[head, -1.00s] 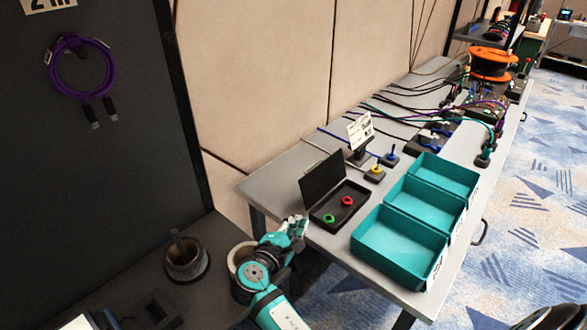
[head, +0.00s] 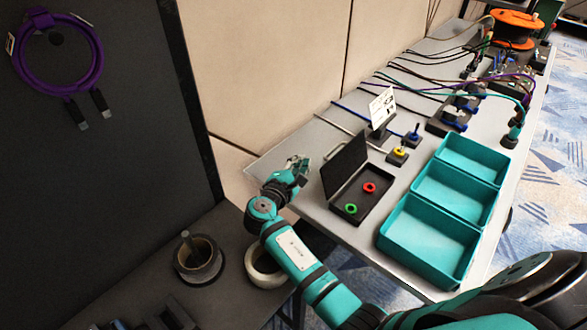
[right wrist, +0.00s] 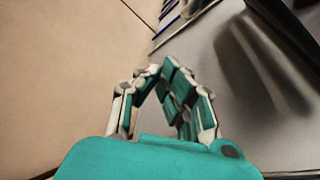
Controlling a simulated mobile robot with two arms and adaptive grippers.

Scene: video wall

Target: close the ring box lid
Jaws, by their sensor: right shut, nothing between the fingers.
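The black ring box (head: 374,204) sits open on the grey table, its lid (head: 345,164) standing up along the left side. A red ring (head: 369,188) and a green ring (head: 351,208) lie inside it. My right gripper (head: 302,165) is shut and empty. It is left of the raised lid, over the table's left end, apart from the lid. In the right wrist view my right gripper (right wrist: 155,72) has its fingers drawn together, with a dark panel, probably the lid (right wrist: 284,45), at the upper right. My left gripper is not in view.
Teal bins (head: 428,240) stand right of the box. A label stand (head: 382,110) and posts with a yellow ring (head: 398,154) and a blue ring (head: 412,138) are behind it. Cables cross the table's back. A beige wall (head: 270,70) runs behind the gripper.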

